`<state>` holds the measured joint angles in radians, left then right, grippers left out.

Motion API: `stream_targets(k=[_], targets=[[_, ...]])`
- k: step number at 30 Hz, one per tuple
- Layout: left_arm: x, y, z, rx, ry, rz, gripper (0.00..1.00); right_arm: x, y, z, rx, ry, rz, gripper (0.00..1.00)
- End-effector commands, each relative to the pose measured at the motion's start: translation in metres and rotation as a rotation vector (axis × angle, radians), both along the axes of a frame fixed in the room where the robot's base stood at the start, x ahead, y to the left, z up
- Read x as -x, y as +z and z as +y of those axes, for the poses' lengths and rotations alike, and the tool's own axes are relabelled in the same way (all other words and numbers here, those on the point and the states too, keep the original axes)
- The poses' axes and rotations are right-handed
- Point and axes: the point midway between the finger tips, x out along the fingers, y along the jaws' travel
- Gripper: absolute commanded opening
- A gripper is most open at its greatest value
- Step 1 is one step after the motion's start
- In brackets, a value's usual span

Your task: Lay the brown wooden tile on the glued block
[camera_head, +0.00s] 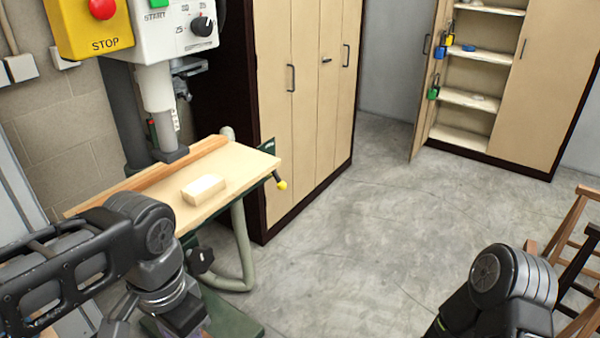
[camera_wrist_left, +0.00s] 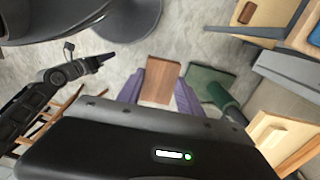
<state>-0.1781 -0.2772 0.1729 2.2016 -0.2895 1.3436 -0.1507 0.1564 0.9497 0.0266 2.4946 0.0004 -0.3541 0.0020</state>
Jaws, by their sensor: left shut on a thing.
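The brown wooden tile (camera_wrist_left: 161,80) is between the two purple fingers of my left gripper (camera_wrist_left: 160,92) in the left wrist view. The gripper is shut on it, and the tile's broad face shows. The pale block (camera_head: 204,189) lies on the light wooden machine table (camera_head: 240,160) in the head view. I cannot make out glue on it. It also seems to show in the left wrist view (camera_wrist_left: 272,138), at lower right, apart from the tile. My left gripper is hidden in the head view. My right gripper (camera_wrist_left: 103,60) shows small at the left of the wrist view; its jaw gap is unclear.
A machine column (camera_head: 153,100) with a yellow stop box (camera_head: 90,25) rises behind the table. A wooden fence (camera_head: 150,175) runs along its back edge. Tall cabinets (camera_head: 300,100) stand behind. Wooden stools (camera_head: 570,235) are at far right. The middle floor is clear.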

Motion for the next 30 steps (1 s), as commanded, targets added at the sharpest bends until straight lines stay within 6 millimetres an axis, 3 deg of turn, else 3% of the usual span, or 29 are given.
stream_targets(k=[10, 20, 23, 27, 30], targets=[[-0.037, 0.015, -0.002, -0.001, 0.163, 0.001, 0.04, 0.0, 0.0, 0.0, 0.0, 0.0, -0.001, 0.36], [-0.114, 0.009, 0.002, -0.002, 0.375, 0.003, 0.04, 0.0, 0.0, 0.0, 0.0, 0.0, 0.0, 0.36], [-0.15, -0.009, 0.008, -0.004, 0.463, 0.006, 0.04, 0.0, 0.0, 0.0, 0.0, 0.0, 0.0, 0.36], [-0.196, -0.051, 0.019, -0.007, 0.567, 0.007, 0.04, 0.0, 0.0, 0.0, 0.0, 0.0, 0.0, 0.36], [-0.212, -0.084, 0.024, -0.004, 0.589, 0.005, 0.04, 0.0, 0.0, 0.0, 0.0, 0.0, 0.0, 0.36]])
